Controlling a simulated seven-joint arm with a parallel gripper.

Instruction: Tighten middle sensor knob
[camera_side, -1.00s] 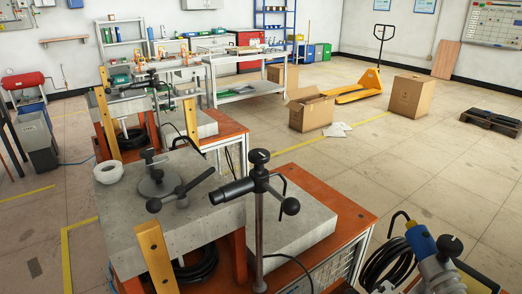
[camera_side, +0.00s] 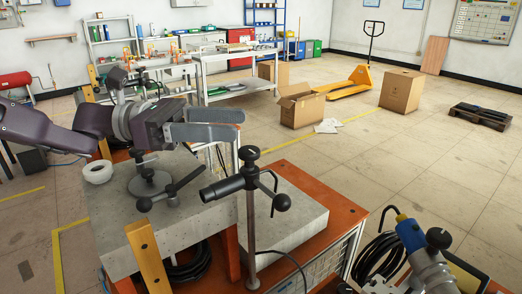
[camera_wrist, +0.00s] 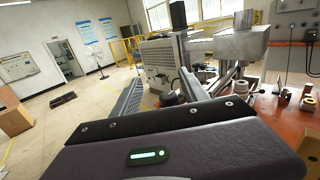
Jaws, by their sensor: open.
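In the side view, a black sensor (camera_side: 222,187) sits on an upright metal post (camera_side: 251,235) in the foreground. A dark knob (camera_side: 249,154) tops the post and a ball knob (camera_side: 282,202) sits at its right. Which knob is the middle one I cannot tell for sure. My gripper (camera_side: 238,125) reaches in from the left above the grey block, open and empty, its grey fingers pointing right. The fingers are above and behind the post's top knob, apart from it in the picture. In the wrist view a dark rounded part (camera_wrist: 171,98) shows beyond the fingers.
A grey block (camera_side: 112,225) carries a three-armed black handle (camera_side: 150,184) and a white roll (camera_side: 97,172). A lower slab (camera_side: 300,212) lies on the orange cart (camera_side: 345,232). Another sensor unit (camera_side: 415,240) with cables stands at lower right.

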